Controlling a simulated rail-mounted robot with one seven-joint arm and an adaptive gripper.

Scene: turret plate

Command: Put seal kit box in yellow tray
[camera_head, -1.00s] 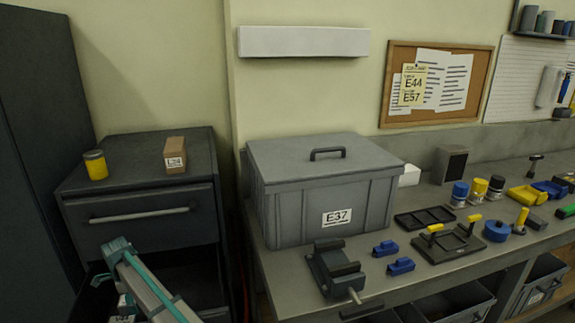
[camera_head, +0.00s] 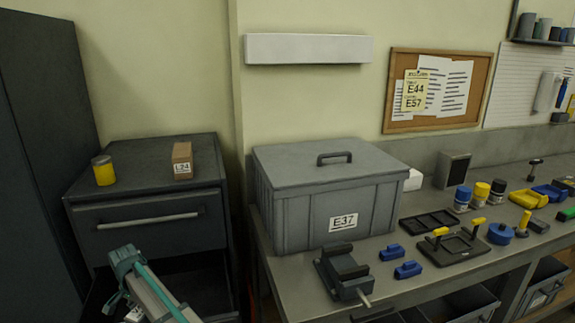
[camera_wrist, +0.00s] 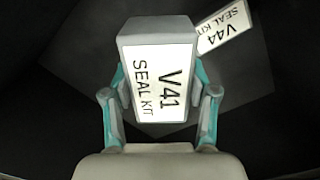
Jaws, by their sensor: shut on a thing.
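In the wrist view my gripper (camera_wrist: 160,88) is shut on a grey box with a white label reading V41 SEAL KIT (camera_wrist: 160,83), one finger on each side. A second box, labelled V44 SEAL KIT (camera_wrist: 226,24), lies on a dark surface beyond it, at upper right. In the head view my arm reaches down at the lower left, in front of the cabinet, and the held box cannot be clearly made out. The yellow tray (camera_head: 528,199) is on the workbench at the far right, beside a blue tray (camera_head: 551,193).
A cabinet (camera_head: 145,210) at left carries a yellow can (camera_head: 104,170) and a brown L24 box (camera_head: 182,160); its lower part is open and dark. A large lidded E37 bin (camera_head: 330,190), a vise (camera_head: 342,275) and fixtures (camera_head: 452,246) crowd the bench.

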